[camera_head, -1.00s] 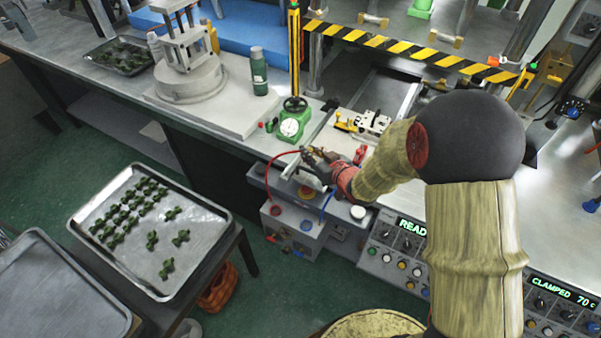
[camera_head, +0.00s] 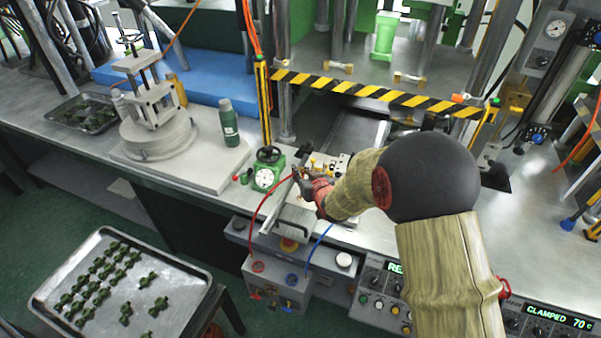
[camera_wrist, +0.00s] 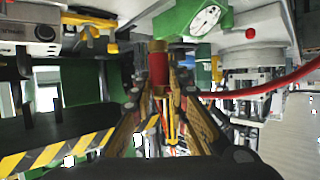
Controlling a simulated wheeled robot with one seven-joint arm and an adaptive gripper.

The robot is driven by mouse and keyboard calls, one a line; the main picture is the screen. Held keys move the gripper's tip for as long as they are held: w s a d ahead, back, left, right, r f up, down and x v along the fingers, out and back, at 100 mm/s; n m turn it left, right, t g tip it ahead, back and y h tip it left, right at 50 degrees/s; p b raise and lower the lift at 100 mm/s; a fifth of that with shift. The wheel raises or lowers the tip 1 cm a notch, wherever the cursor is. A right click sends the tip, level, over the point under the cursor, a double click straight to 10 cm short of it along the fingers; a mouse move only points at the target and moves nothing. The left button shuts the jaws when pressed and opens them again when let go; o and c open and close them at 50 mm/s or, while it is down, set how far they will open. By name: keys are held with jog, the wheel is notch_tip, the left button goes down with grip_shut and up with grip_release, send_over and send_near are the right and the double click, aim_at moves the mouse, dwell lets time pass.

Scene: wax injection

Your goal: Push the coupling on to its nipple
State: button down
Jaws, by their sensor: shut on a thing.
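My gripper (camera_head: 302,182) is over the bench front, beside the green dial gauge. In the wrist view, its two fingers (camera_wrist: 164,108) are shut on the coupling (camera_wrist: 158,68), a red cylinder with a brass-coloured end. In the head view, my gripper hides most of the coupling. A red hose (camera_head: 266,203) runs from the grey box below the bench up to my gripper; it also shows in the wrist view (camera_wrist: 275,86). I cannot make out the nipple, or whether the coupling touches it.
The grey box (camera_head: 275,287) has a red and a blue port, and a blue hose (camera_head: 319,244). The green dial gauge (camera_head: 267,172) and a green bottle (camera_head: 228,124) stand to the left. A striped bar (camera_head: 365,92) crosses behind my arm. A tray (camera_head: 190,262) of green parts is at lower left.

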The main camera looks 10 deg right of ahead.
jog(key=shift+f+b, duration=2.3)
jog(key=shift+f, duration=0.45)
jog(key=shift+b, duration=0.55)
jog(key=shift+s+f+b, duration=0.1)
jog(key=shift+f+b, duration=1.35)
jog(key=shift+f, duration=0.3)
dwell(0.5)
jog(key=c, duration=2)
grip_release()
jog(key=shift+c, duration=0.2)
jog(key=o, duration=0.4)
jog(key=v, duration=1.2)
